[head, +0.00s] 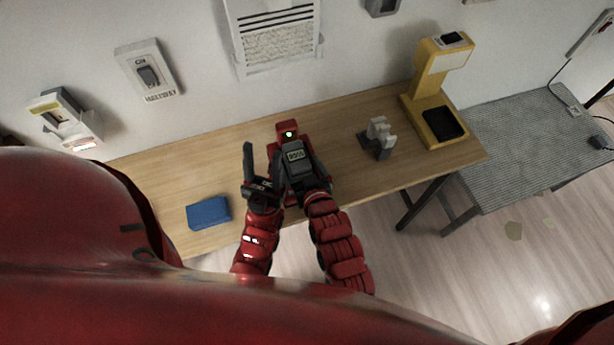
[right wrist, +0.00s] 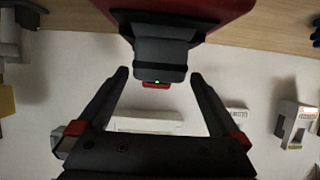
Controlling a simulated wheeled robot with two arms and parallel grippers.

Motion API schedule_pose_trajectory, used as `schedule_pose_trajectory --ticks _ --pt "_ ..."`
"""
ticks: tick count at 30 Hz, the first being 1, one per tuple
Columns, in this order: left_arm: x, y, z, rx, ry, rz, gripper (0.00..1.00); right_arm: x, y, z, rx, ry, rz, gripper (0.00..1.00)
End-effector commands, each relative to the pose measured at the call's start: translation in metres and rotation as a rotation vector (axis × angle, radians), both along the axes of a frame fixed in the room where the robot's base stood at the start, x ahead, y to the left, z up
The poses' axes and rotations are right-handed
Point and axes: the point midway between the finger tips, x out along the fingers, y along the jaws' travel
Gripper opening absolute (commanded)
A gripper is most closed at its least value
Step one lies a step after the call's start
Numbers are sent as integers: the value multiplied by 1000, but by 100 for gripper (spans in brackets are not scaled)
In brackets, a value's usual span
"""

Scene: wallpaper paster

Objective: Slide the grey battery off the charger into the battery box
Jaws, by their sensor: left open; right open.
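The grey battery (head: 295,156) sits on the red charger (head: 288,128), whose small light is green. My right gripper (head: 299,170) is open, with a finger toward each side of the battery. In the right wrist view the battery (right wrist: 160,52) is centred ahead of the open fingers (right wrist: 160,76), with gaps on both sides. The red charger (right wrist: 185,10) is partly cut off there. My left gripper (head: 259,168) is open and empty, left of the charger. A flat blue object (head: 209,213) lies on the table; I cannot tell whether it is the battery box.
The wooden table (head: 190,160) has free room left of the charger. A grey-white device (head: 380,138) and a yellow machine (head: 435,95) stand at right. A grey striped bench (head: 530,130) is beyond. White wall fixtures (head: 148,70) hang behind the table.

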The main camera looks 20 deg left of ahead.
Motion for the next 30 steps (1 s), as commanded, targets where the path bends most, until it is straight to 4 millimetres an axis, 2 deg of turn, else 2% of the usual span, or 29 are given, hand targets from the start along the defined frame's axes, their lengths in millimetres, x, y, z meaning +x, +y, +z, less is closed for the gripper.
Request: schedule_pose_trajectory --ticks 3,9,21,23,30 --pt "0 0 8 0 0 0 50 15 9 -5 -1 3 -1 100" --pt "0 0 12 0 0 0 50 29 19 -12 1 -1 -1 100" --pt "0 0 13 0 0 0 50 34 22 -16 1 -1 -1 100" --pt "0 0 13 0 0 0 50 34 22 -16 1 -1 -1 93" --pt "0 0 13 0 0 0 50 34 22 -16 1 -1 -1 50"
